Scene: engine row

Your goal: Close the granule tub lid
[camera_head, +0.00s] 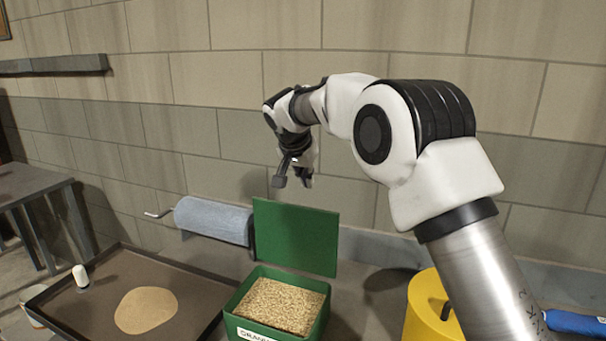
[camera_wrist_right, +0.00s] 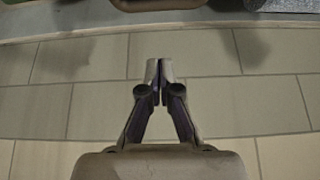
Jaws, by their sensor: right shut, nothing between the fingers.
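The green granule tub (camera_head: 232,325) stands on the counter at the lower middle of the head view. It is filled with tan granules (camera_head: 284,304). Its green lid (camera_head: 296,236) stands up at the back edge of the tub, open. My right gripper (camera_head: 293,184) hangs above and behind the lid, apart from it, in front of the wall. In the right wrist view the gripper's fingers (camera_wrist_right: 160,72) are together with nothing between them. My left gripper is not in view.
A dark tray (camera_head: 96,272) with a tan round patch lies left of the tub. A blue-grey roll (camera_head: 212,221) is behind it. A yellow container (camera_head: 424,310) stands to the right, with a blue item (camera_head: 576,322) beyond. The block wall (camera_head: 215,130) closes off the back.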

